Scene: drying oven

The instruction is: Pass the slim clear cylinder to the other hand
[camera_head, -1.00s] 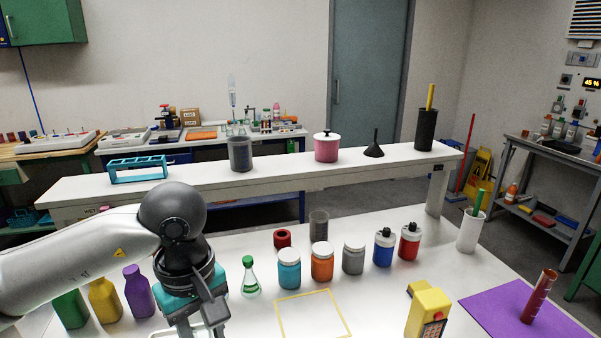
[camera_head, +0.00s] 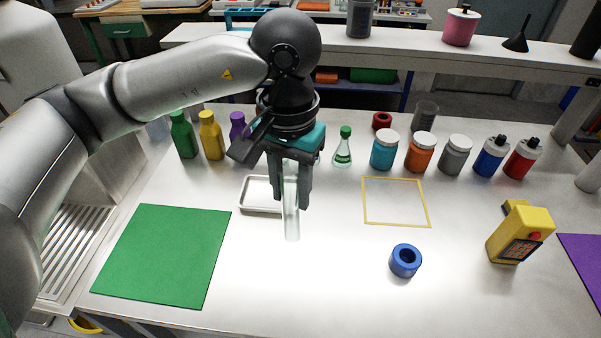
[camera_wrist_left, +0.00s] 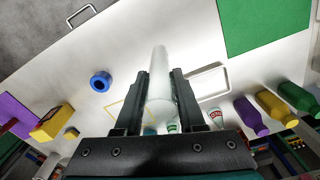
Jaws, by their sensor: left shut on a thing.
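The slim clear cylinder (camera_head: 291,222) hangs upright between the fingers of my left gripper (camera_head: 291,200) in the head view, above the white table. Its lower end sticks out below the fingertips. In the left wrist view the cylinder (camera_wrist_left: 160,75) runs away from between the two dark fingers of my left gripper (camera_wrist_left: 160,98), which is shut on it. I cannot tell how far its lower end is above the table. My right gripper is not in view.
A small white tray (camera_head: 242,208) lies behind-left of the cylinder, with a green mat (camera_head: 165,255) further left. A blue ring (camera_head: 405,260), a yellow outline (camera_head: 397,224) and a yellow device (camera_head: 520,235) are to the right. Several bottles and jars line the back. The front middle is clear.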

